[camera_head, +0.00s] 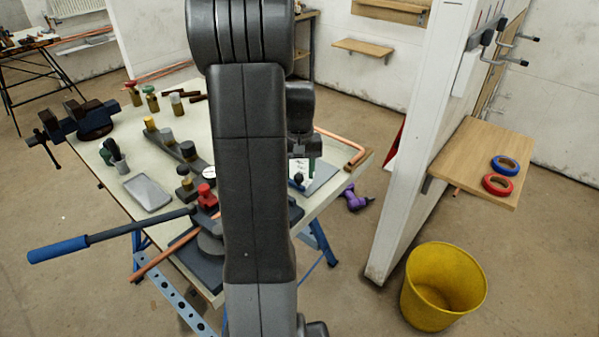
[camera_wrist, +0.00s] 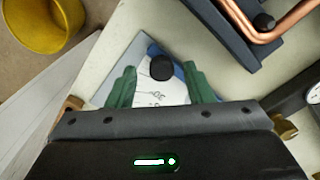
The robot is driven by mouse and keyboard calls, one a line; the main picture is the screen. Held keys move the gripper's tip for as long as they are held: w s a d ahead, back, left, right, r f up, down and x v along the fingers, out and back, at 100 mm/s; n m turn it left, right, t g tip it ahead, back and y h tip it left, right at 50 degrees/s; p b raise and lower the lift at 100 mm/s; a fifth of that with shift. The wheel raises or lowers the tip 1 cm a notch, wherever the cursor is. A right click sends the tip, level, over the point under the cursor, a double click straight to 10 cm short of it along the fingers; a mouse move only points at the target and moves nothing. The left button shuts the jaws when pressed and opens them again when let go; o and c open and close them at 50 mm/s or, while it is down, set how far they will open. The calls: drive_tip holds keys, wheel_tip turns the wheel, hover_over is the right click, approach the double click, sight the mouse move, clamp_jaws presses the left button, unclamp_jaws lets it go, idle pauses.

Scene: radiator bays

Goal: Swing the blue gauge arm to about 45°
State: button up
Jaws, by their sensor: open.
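The blue gauge arm (camera_wrist: 180,73) shows as a small patch beside and behind a round black knob (camera_wrist: 161,67) in the wrist view. It lies over a pale plate (camera_wrist: 118,62) with printed angle marks, mostly hidden by my gripper. My gripper (camera_wrist: 161,84) is open, its green fingers on either side of the knob, apart from it. In the head view my gripper (camera_head: 306,166) is over the gauge plate (camera_head: 326,176) near the bench's right side, largely behind my arm. The angle cannot be read.
A pipe bender with a blue-gripped lever (camera_head: 58,249) and copper pipe sits at the bench's front. Another copper pipe (camera_head: 345,147) lies behind the gauge. A white partition (camera_head: 415,150) and yellow bucket (camera_head: 443,287) stand to the right.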

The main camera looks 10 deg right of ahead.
drive_tip(key=shift+a+f, duration=0.15)
drive_tip(key=shift+f, duration=0.2)
clamp_jaws()
